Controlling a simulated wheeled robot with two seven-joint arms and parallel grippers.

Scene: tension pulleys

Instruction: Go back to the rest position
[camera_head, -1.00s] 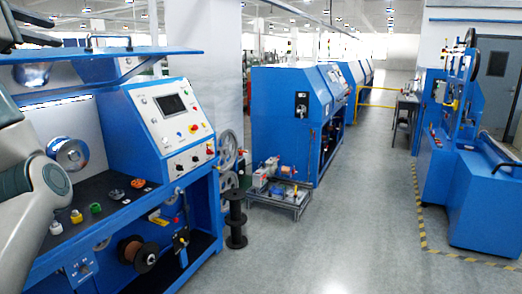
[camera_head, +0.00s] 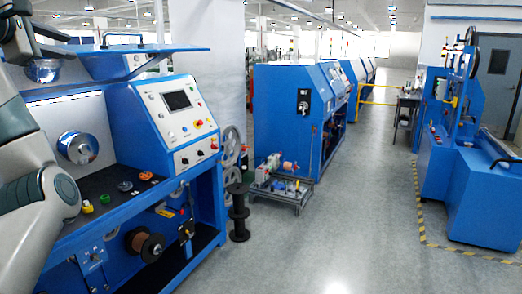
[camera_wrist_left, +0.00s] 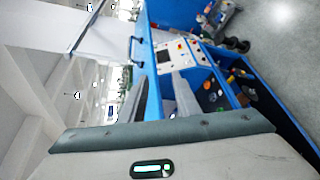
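My left gripper (camera_head: 66,46) is at the upper left of the head view, raised near the shelf of the blue machine, with my pale arm below it. In the left wrist view its two grey fingers (camera_wrist_left: 162,84) stand apart with nothing between them. On the dark bench top (camera_head: 112,208) of the machine are small pulleys: a yellow one (camera_head: 87,207), a green one (camera_head: 104,199), a grey-blue one (camera_head: 125,186) and an orange one (camera_head: 146,176). My right gripper is not in view.
The blue machine has a sloped control panel (camera_head: 182,115), a blue shelf (camera_head: 140,62) and a silver drum (camera_head: 77,147). A black spool stand (camera_head: 238,212) and a low cart (camera_head: 283,192) stand to its right. The grey floor (camera_head: 340,225) is clear.

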